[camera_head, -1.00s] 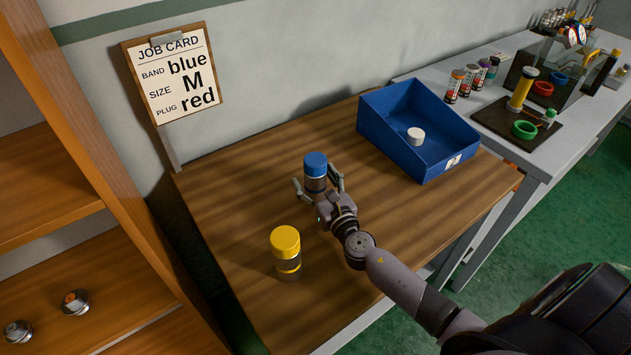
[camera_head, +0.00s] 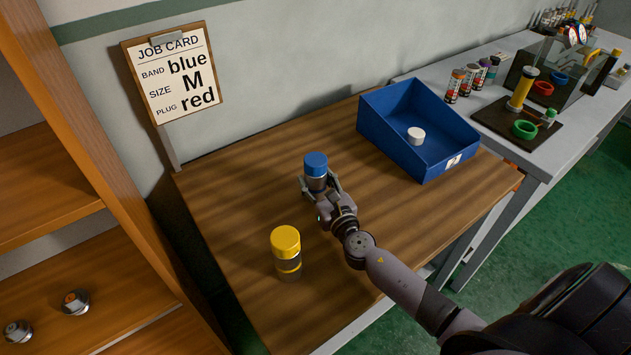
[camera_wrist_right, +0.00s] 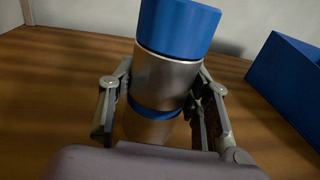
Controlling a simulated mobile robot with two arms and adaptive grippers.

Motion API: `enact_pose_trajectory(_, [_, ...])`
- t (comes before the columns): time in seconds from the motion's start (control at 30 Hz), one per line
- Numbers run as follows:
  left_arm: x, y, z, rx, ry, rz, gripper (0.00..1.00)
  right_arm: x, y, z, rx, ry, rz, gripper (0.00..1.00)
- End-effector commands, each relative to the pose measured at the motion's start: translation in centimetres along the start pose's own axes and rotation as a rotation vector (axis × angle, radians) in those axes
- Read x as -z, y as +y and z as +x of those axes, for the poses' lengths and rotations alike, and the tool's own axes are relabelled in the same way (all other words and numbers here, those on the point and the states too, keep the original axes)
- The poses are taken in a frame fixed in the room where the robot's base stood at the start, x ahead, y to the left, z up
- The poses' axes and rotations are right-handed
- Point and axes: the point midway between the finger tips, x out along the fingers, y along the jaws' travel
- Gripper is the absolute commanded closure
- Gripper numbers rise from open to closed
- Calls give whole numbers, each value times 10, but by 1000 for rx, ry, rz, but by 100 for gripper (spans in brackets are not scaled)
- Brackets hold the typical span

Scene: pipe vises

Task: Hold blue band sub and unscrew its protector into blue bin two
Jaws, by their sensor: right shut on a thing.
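The blue band sub (camera_head: 317,183) stands upright on the wooden table, a metal cylinder with a blue protector (camera_head: 316,163) on top. In the right wrist view the metal body (camera_wrist_right: 166,82) fills the middle, with a blue band (camera_wrist_right: 156,111) low on it and the blue protector (camera_wrist_right: 178,26) above. My right gripper (camera_head: 321,188) is shut on the body, one finger on each side, below the protector. The blue bin (camera_head: 433,163) stands at the table's back right with a white cap (camera_head: 416,136) inside; its label is too small to read. My left gripper is not in view.
A yellow-capped sub (camera_head: 287,250) stands on the table nearer the front. A job card (camera_head: 178,75) reads blue, M, red. A shelf (camera_head: 40,265) with two metal plugs is at left. A grey bench (camera_head: 560,145) with spray cans and a vise station is at right.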

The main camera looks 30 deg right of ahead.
Motion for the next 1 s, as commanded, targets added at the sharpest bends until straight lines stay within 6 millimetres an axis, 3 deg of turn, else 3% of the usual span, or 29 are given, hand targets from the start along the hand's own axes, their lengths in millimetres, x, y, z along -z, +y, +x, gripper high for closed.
enact_pose_trajectory(0.37, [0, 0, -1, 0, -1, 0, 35, -4, 0, 1, 1, -5, 0, 100])
enact_pose_trajectory(0.57, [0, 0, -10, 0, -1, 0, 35, -17, 0, 1, 0, -6, 0, 100])
enact_pose_trajectory(0.73, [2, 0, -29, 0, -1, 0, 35, -43, 0, 1, 0, -6, 0, 100])
enact_pose_trajectory(1.0, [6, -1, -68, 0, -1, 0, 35, -116, 0, 1, -3, -11, -3, 100])
